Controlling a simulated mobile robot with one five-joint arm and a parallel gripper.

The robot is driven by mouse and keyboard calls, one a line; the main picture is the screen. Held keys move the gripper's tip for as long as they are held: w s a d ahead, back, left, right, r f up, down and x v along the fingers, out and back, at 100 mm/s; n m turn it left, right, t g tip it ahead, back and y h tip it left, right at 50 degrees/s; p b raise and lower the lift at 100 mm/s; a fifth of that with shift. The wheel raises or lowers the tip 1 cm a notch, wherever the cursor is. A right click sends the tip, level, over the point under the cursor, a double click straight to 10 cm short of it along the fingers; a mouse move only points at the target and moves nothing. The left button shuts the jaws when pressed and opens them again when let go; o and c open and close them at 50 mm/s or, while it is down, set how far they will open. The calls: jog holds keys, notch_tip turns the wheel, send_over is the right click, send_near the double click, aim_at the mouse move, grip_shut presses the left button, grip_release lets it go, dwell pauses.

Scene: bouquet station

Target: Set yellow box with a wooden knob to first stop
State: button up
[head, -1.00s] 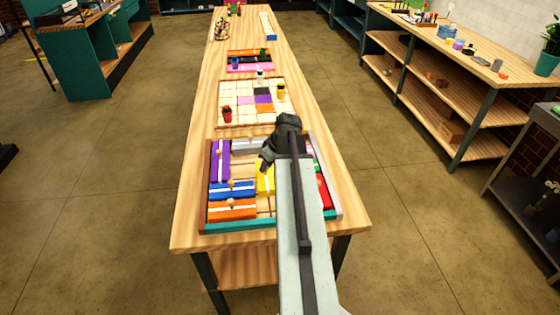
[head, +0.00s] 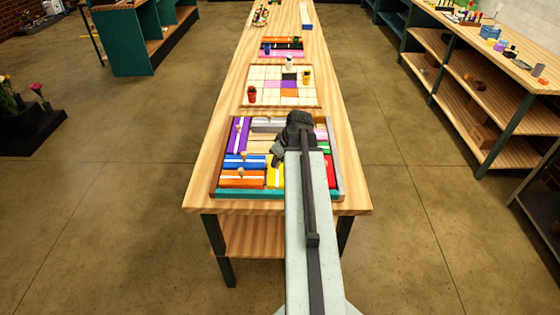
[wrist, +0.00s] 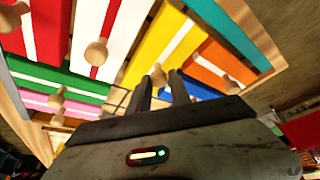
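The yellow box (head: 274,176) with a white stripe lies in the near middle of the framed tray (head: 252,194), partly hidden by my arm in the head view. In the wrist view the yellow box (wrist: 165,40) and its round wooden knob (wrist: 158,74) show clearly. My gripper (wrist: 162,84) has its two dark fingers apart, with the knob in line with the gap near the fingertips. I cannot tell whether they touch it. In the head view my gripper (head: 280,158) hangs over the tray just beyond the yellow box.
Close beside the yellow box are an orange box (wrist: 222,62) with a knob, a blue one (wrist: 200,91), a red-striped white one (wrist: 105,40) and a green one (wrist: 60,80). Beyond the tray, a grid board (head: 262,100) holds small cups. Open floor surrounds the table.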

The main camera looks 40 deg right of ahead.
jog(key=o, duration=0.3)
jog(key=shift+a, duration=0.35)
jog(key=shift+s+d, duration=0.1)
jog(key=shift+d, duration=0.1)
jog(key=p+v, duration=0.7)
jog(key=shift+s+r, duration=0.15)
jog(key=shift+r, duration=0.25)
